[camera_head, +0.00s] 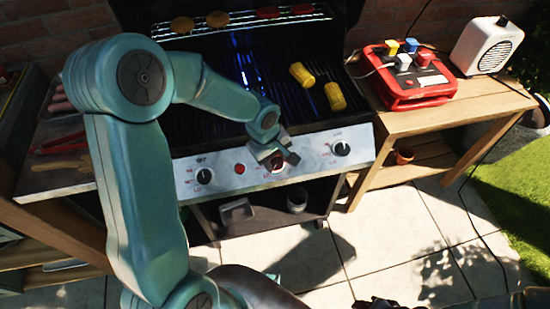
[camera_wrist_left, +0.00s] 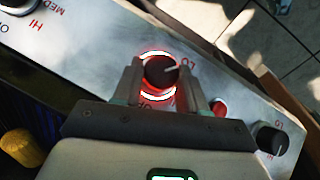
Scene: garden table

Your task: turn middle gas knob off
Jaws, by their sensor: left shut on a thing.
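The middle gas knob (camera_wrist_left: 160,72) is black with a pale pointer line. It sits inside a lit red and white ring, with the line pointing toward the LO lettering in the left wrist view. My left gripper (camera_head: 281,163) is at the middle of the grill's front panel (camera_head: 318,150). In the left wrist view, my left gripper (camera_wrist_left: 162,84) has one finger on each side of the knob and is shut on it. In the head view the gripper mostly covers the knob. Part of my right arm shows at the bottom edge; its jaws are unclear.
The left knob (camera_head: 204,176), a red button (camera_head: 239,168) and the right knob (camera_head: 341,149) flank the middle one. Corn (camera_head: 335,97) lies on the grate. A red device (camera_head: 412,78) and a white speaker (camera_head: 487,46) stand on the wooden side table (camera_head: 440,112).

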